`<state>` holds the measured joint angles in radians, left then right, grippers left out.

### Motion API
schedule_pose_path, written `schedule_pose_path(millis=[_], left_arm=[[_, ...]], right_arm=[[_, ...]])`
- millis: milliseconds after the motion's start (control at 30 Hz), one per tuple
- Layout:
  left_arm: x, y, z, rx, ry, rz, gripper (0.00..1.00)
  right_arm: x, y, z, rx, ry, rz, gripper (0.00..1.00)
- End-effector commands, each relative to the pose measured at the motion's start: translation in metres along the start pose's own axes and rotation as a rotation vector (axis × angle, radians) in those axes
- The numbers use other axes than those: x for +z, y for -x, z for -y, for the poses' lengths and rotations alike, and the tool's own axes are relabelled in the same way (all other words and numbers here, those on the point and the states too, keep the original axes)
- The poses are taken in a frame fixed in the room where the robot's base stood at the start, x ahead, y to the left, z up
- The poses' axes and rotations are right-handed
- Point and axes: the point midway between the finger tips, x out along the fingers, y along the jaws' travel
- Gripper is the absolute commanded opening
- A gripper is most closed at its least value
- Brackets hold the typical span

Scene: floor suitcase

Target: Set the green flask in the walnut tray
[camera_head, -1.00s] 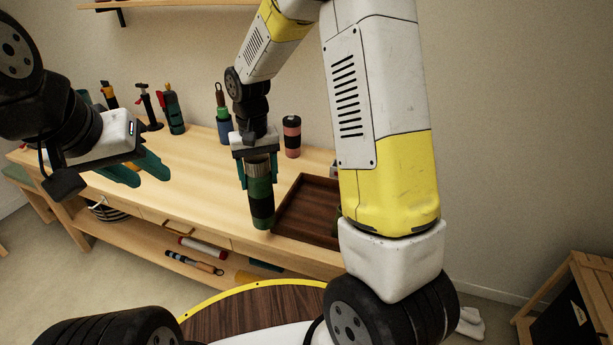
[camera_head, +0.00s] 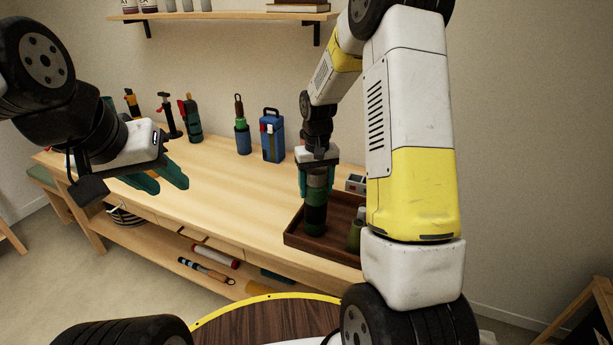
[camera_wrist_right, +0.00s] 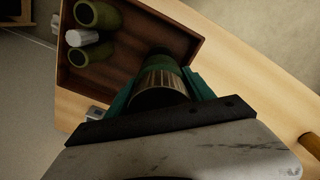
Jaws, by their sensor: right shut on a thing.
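The green flask (camera_head: 316,200), with a dark band and a metallic end, is upright in my right gripper (camera_head: 317,180), whose fingers are shut on it. In the head view its base appears inside the left part of the walnut tray (camera_head: 325,257); I cannot tell whether it touches the floor. In the right wrist view the flask (camera_wrist_right: 160,82) shows between the fingers, against the tray (camera_wrist_right: 183,36). My left gripper (camera_head: 160,183) is open and empty, above the left of the bench.
Two green cylinders (camera_wrist_right: 98,14) (camera_wrist_right: 87,56) and a whitish one (camera_wrist_right: 82,38) occupy the tray's other end. A blue case (camera_head: 272,140), a blue holder (camera_head: 243,140) and several tools stand along the bench's back. The bench middle (camera_head: 220,190) is clear.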

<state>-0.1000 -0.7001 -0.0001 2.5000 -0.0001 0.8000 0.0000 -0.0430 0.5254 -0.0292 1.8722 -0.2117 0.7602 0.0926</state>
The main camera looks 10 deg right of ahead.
Motion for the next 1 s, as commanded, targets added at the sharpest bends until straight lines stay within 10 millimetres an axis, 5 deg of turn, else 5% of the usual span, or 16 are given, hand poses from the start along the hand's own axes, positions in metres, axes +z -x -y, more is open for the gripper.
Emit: schedule_pose_path(millis=[333, 367, 467, 833, 1000], left_arm=[[0.000, 0.000, 0.000, 0.000, 0.000, 0.000, 0.36], [0.000, 0.000, 0.000, 0.000, 0.000, 0.000, 0.36], [0.000, 0.000, 0.000, 0.000, 0.000, 0.000, 0.36], [0.000, 0.000, 0.000, 0.000, 0.000, 0.000, 0.36], [0.000, 0.000, 0.000, 0.000, 0.000, 0.000, 0.36]], right_arm=[[-0.001, -0.003, 0.000, 0.000, -0.001, -0.003, 0.00], [0.000, -0.004, 0.000, 0.000, -0.001, -0.001, 0.63], [0.000, -0.004, 0.000, 0.000, -0.001, -0.002, 0.83], [-0.001, -0.001, 0.000, 0.000, -0.001, -0.003, 0.83], [-0.002, 0.022, 0.000, 0.000, -0.002, -0.006, 0.83]])
